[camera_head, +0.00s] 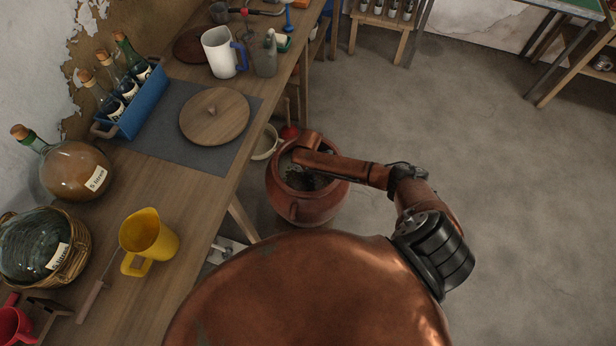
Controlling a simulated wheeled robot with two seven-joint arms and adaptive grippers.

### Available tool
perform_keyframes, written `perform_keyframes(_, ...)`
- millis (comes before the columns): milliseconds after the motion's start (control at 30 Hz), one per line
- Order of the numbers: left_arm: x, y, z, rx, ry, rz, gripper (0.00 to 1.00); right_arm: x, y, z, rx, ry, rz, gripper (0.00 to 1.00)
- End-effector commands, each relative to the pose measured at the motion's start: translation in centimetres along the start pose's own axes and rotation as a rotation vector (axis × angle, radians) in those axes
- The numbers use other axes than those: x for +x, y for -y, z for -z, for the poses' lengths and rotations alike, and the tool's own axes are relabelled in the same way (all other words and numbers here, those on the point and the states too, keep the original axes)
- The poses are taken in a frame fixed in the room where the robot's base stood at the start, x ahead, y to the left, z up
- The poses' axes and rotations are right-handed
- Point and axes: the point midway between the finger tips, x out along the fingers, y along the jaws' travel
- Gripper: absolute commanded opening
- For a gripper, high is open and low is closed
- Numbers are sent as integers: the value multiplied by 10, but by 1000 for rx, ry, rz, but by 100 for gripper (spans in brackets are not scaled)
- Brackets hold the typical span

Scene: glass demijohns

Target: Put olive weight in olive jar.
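The olive jar (306,208) is a round, reddish-brown pot on the floor beside the table, with a dark, speckled inside. My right arm comes in from the right, and its copper-coloured end is over the jar's mouth. My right gripper (301,174) is at the mouth; its fingers are mostly hidden or too dark to make out, so I cannot tell whether it is open or holds anything. My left gripper is not in view.
The wooden table (188,200) runs along the left. It bears a yellow jug (150,238), glass demijohns (75,172), a blue bottle carrier (140,105) and a white jug (220,55). A pale bowl (265,143) is behind the jar.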

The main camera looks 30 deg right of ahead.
Motion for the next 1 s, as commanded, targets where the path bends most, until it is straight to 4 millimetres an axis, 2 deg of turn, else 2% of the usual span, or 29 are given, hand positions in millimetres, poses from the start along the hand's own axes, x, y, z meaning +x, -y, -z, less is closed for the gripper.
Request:
perform_keyframes(133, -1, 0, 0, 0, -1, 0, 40, -3, 0, 0, 0, 0, -1, 39)
perform_keyframes(267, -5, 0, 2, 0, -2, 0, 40, -18, -1, 0, -1, 0, -3, 39)
perform_keyframes(500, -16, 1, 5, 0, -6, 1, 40, -69, -1, 0, -2, 0, -4, 39)
perform_keyframes(700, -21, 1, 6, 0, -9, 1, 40, -104, -1, 0, -1, 0, -2, 39)
perform_keyframes(833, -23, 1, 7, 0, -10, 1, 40, -117, 0, 0, -1, 0, 0, 39)
perform_keyframes(1000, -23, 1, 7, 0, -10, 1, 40, -123, 0, 0, 0, 0, 1, 39)
